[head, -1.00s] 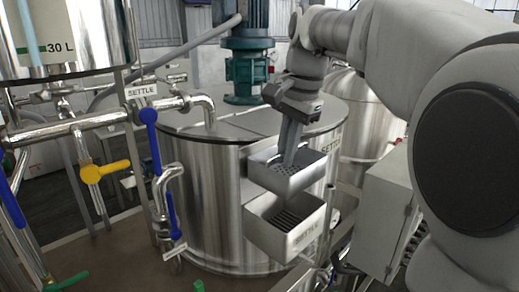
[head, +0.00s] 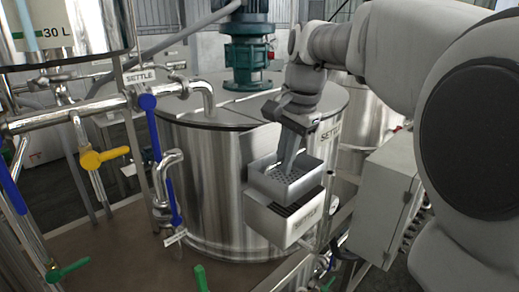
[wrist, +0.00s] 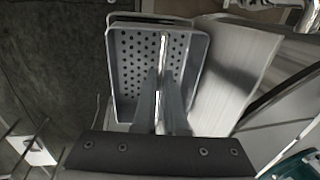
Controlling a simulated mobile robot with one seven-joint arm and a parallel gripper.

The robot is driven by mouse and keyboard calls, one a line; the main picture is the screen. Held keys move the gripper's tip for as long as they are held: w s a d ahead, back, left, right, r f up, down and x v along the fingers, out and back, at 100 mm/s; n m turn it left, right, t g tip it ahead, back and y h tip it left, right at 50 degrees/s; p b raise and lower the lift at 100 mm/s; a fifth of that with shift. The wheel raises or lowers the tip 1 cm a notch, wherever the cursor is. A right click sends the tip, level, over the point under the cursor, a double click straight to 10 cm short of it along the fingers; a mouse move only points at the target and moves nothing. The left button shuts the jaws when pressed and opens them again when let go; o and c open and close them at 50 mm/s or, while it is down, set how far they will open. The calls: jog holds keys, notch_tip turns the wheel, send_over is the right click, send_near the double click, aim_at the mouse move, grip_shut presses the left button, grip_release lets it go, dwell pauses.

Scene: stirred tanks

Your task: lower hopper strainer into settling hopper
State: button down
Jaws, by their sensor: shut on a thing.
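The hopper strainer (head: 292,190), a grey metal box with a perforated floor, hangs from my gripper (head: 287,168). The jaws are shut on its upright part; the fingers hide the exact grip. The settling hopper (head: 284,229), an open steel box labelled SETTLE, is directly beneath, on the front of the steel tank. The strainer overlaps the hopper's mouth in the head view, with dark slots of the hopper showing below its front edge. I cannot tell whether they touch. In the wrist view the strainer (wrist: 130,75) lies beyond my gripper (wrist: 160,100) and covers most of what is below.
The large steel tank (head: 210,190) stands close behind and left of the hopper. A blue-handled valve (head: 165,165) and pipework are on the left. A grey box (head: 382,205) is to the right of the hopper. A green motor (head: 248,60) tops the tank.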

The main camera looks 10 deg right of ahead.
jog(key=shift+f+b, duration=3.55)
jog(key=shift+f, duration=1.1)
jog(key=shift+f, duration=0.1)
jog(key=c, duration=0.9)
grip_release()
notch_tip(320, 180, up, 17)
jog(key=s+d+p, duration=0.1)
jog(key=s+d, duration=0.1)
jog(key=shift+s, duration=0.4)
